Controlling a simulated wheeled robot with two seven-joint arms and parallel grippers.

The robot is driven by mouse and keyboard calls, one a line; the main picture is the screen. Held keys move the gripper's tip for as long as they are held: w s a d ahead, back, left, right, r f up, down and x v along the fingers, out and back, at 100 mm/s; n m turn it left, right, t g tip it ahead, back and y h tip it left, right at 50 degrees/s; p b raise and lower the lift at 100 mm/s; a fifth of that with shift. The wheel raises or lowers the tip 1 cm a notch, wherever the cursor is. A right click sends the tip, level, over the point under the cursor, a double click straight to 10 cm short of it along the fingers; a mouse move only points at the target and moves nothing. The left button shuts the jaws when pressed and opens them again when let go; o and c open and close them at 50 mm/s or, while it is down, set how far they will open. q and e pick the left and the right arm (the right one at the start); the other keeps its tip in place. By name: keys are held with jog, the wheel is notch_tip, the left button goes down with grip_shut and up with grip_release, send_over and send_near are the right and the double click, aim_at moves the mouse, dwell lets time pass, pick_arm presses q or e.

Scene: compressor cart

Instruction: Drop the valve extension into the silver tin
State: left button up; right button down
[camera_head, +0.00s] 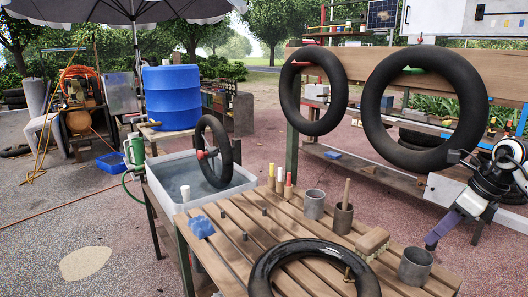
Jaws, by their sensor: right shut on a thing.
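My right gripper (432,242) comes in from the right and points down and left, above the right edge of the slatted bench. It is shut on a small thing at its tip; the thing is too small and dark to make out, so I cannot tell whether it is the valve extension. A grey metal tin (415,268) stands upright at the bench's right side, just below and left of the gripper and apart from it. A lighter silver-grey tin (314,205) stands farther back. The inside of both tins is mostly hidden. My left gripper is out of view.
The slatted wooden bench (215,239) holds a black inner tube (262,280), a brush (372,241), a dark tin with a stick (343,219), a blue sponge (200,228) and several small dark pegs. Large tubes (378,130) hang behind. A water tub (158,182) stands left.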

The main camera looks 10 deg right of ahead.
jog(key=c, duration=1.8)
grip_release()
jog(key=shift+o, duration=1.1)
jog(key=v, duration=1)
jog(key=shift+r+p, duration=0.15)
jog(key=shift+p, duration=0.3)
